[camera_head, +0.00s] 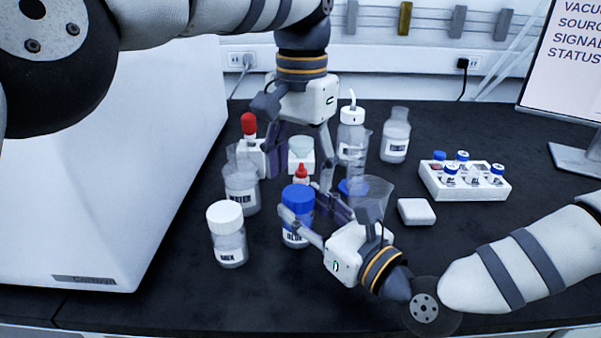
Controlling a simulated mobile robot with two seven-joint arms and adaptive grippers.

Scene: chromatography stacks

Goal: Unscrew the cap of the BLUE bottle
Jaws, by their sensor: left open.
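The blue bottle (297,240) stands upright on the dark bench, with a label reading BLUE. Its blue cap (299,196) is on top. My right gripper (305,205) reaches in from the right. Its fingers are around the bottle just below the cap, one in front and one at the right and behind. The contact at the rear finger is partly hidden. My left gripper (301,165) points down from above, open and empty, its fingers apart, above and behind the blue cap.
A white-capped bottle (227,246) stands close left. A beaker (241,190), red dropper (249,125), wash bottle (351,135) and clear bottle (395,140) stand around. A vial rack (490,189) and white block (416,212) lie right. The front bench is clear.

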